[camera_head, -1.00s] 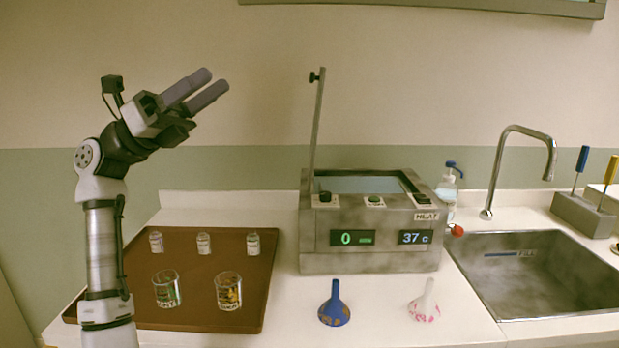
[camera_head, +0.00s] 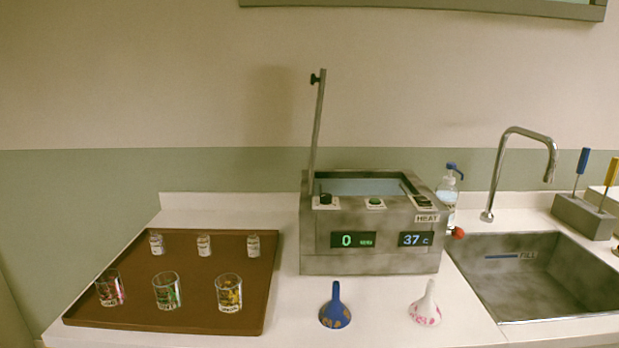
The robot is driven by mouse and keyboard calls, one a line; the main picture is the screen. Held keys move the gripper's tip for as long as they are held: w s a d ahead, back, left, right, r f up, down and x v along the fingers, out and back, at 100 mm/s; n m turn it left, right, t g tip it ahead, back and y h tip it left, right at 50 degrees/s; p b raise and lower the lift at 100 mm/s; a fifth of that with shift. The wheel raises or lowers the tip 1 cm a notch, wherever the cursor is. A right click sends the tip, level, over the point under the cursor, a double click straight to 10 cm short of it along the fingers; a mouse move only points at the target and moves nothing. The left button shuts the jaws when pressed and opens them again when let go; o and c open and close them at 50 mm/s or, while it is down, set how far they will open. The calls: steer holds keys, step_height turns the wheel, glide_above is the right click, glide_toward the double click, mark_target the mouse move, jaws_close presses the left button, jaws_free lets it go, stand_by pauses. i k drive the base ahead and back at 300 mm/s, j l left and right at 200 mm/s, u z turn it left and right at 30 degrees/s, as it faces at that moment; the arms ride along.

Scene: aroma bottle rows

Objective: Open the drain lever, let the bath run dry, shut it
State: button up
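The bath (camera_head: 370,262) is a grey metal box on the counter with an open top, and pale bluish water shows inside (camera_head: 372,187). Its displays read 0 and 37 C, and a HEAT label sits at its upper right. A red ball knob (camera_head: 457,233), which looks like the drain lever's end, sticks out at the bath's right side beside the sink; its shaft is mostly hidden, so I cannot tell its position. My gripper is out of view.
A brown tray (camera_head: 200,318) on the left holds three beakers and three small bottles. A blue funnel (camera_head: 335,308) and a white funnel (camera_head: 426,306) stand in front of the bath. The sink (camera_head: 535,285), tap (camera_head: 499,170) and soap bottle (camera_head: 447,200) are on the right.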

mark_target(458, 233)
steer(key=i+j+z, duration=0.15)
steer(key=j, duration=0.3)
steer(key=j+z, duration=0.2)
steer(key=j, duration=0.2)
steer(key=i+j+z, duration=0.15)
steer(key=j, duration=0.3)
steer(key=i+l+u, duration=0.2)
steer(key=l, duration=0.65)
steer(key=l+u, duration=0.2)
steer(key=l, duration=0.65)
steer(key=l+u, duration=0.2)
steer(key=l, duration=0.65)
steer(key=l+u, duration=0.2)
steer(key=l, duration=0.65)
steer(key=k+l+u, duration=0.2)
steer(key=l, duration=0.65)
steer(key=i, duration=0.1)
